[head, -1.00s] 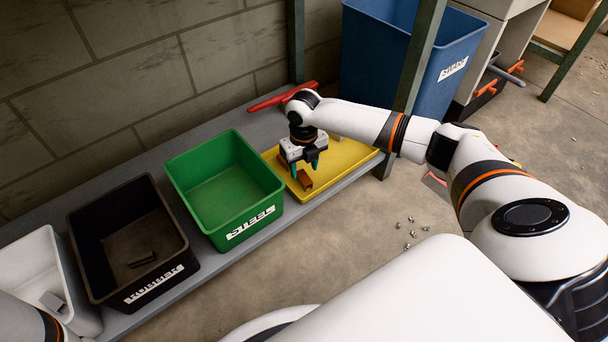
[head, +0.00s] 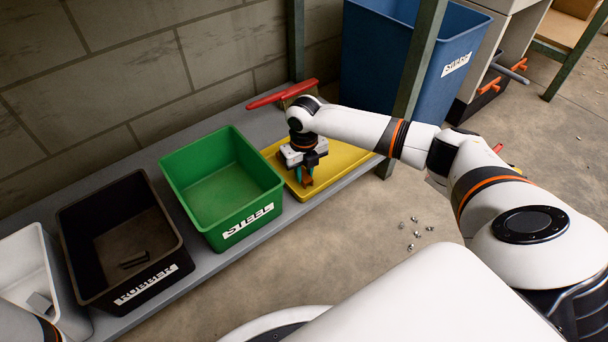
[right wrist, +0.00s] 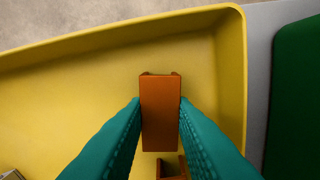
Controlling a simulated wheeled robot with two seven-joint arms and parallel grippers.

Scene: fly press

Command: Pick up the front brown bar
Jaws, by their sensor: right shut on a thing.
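The front brown bar (right wrist: 160,112) lies in the yellow tray (right wrist: 200,45), between the two teal fingers of my right gripper (right wrist: 160,105). The fingers press on both its long sides. In the head view the bar (head: 308,183) is a small brown patch at the fingertips of my right gripper (head: 304,176), low over the tray (head: 347,160). A second brown piece (right wrist: 172,167) shows just behind the bar in the wrist view, partly cut off. I cannot tell whether the bar is off the tray floor. My left gripper is not in view.
A green STEEL bin (head: 222,232) stands left of the tray, then a black RUBBER bin (head: 125,295) and a white bin (head: 22,260). A red-handled tool (head: 282,94) lies behind the tray. A shelf post (head: 418,70) and a blue bin (head: 375,60) stand to the right.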

